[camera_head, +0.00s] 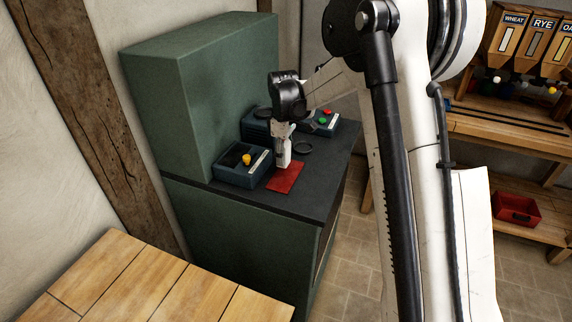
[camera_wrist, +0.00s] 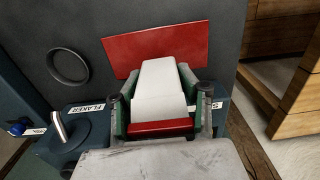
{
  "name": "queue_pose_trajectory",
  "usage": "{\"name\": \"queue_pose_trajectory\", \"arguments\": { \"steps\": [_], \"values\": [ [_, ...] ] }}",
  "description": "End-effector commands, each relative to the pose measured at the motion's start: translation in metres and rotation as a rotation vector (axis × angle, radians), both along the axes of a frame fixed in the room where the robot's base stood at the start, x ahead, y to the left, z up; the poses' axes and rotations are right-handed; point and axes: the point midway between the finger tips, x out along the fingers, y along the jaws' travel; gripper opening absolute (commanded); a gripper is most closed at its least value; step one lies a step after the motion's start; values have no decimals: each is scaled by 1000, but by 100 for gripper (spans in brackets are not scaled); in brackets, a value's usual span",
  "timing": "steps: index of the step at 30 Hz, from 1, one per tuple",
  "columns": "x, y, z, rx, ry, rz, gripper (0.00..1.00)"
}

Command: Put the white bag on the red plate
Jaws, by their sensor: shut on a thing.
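The red plate (camera_head: 286,178) lies flat on the dark top of the green cabinet, near its front edge. In the wrist view the plate (camera_wrist: 196,36) spreads behind and beside the white bag (camera_wrist: 160,92). My gripper (camera_wrist: 158,76) is shut on the bag, with one green-padded finger on each side. In the head view my gripper (camera_head: 284,146) points down, and the bag (camera_head: 285,160) shows below it, over or at the plate's far end. I cannot tell whether the bag touches the plate. A red strip crosses the bag's near end in the wrist view.
A blue box with a yellow knob (camera_head: 242,166) stands close left of the plate. Another box with red and green buttons (camera_head: 322,122) stands behind. A black ring (camera_head: 303,148) lies right of my gripper. A wooden table (camera_head: 150,288) is in the foreground.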

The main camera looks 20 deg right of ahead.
Motion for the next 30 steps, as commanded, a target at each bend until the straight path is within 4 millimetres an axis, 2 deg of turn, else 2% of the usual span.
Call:
{"name": "queue_pose_trajectory", "arguments": {
  "steps": [7, 15, 26, 27, 30],
  "values": [
    [1, -8, -12, 0, 0, -1, 2],
    [0, -7, -44, 0, 0, -1, 2],
    [0, -7, -48, 0, 0, -1, 2],
    [0, -7, -48, 0, 0, -1, 37],
    [0, -7, -47, 0, 0, -1, 51]
  ]
}}
